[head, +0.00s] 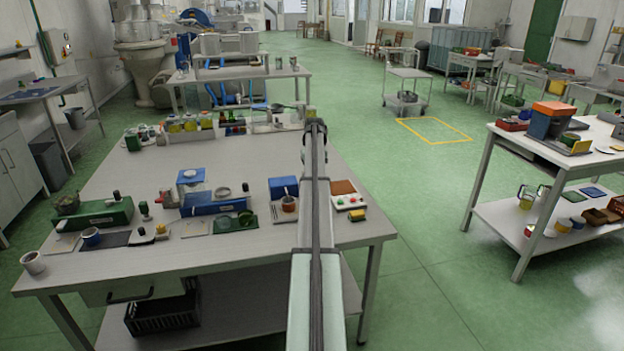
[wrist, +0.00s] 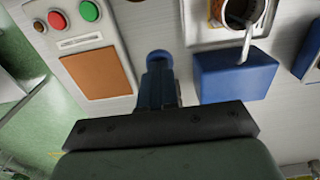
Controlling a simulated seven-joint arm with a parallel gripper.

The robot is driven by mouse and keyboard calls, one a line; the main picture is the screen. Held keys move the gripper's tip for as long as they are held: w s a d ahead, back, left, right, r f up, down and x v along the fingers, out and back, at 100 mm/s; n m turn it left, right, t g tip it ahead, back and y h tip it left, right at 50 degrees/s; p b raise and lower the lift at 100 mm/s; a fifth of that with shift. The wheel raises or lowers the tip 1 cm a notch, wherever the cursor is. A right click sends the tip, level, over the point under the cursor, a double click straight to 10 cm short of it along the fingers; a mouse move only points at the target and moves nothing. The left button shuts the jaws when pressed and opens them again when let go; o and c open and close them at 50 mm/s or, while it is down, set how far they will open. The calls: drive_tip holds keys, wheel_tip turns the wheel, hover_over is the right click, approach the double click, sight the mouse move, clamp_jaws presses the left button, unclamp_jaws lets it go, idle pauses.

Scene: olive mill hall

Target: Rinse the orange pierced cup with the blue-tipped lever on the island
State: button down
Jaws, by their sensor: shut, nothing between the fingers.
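The orange pierced cup (head: 289,205) stands on a pale base in front of a blue block (head: 284,187) on the island (head: 220,252). My gripper (wrist: 158,85) is shut and empty, pointing down beside the block. A round blue knob (wrist: 160,57), apparently the lever's tip, shows just beyond my fingertips; contact cannot be told. My arm hides that spot in the head view.
A panel with red and green buttons (wrist: 88,12) and a brown pad (wrist: 98,74) lies close beside my gripper. Left of the cup in the head view are a green tray (head: 235,221) and a blue-railed device (head: 213,206). Green floor lies beyond the island's right edge.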

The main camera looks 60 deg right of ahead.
drive_tip(key=shift+f, duration=2.1)
drive_tip(key=shift+r, duration=3.1)
drive_tip(key=shift+r, duration=0.15)
wheel_tip(320, 180, up, 5)
drive_tip(key=shift+f, duration=0.1)
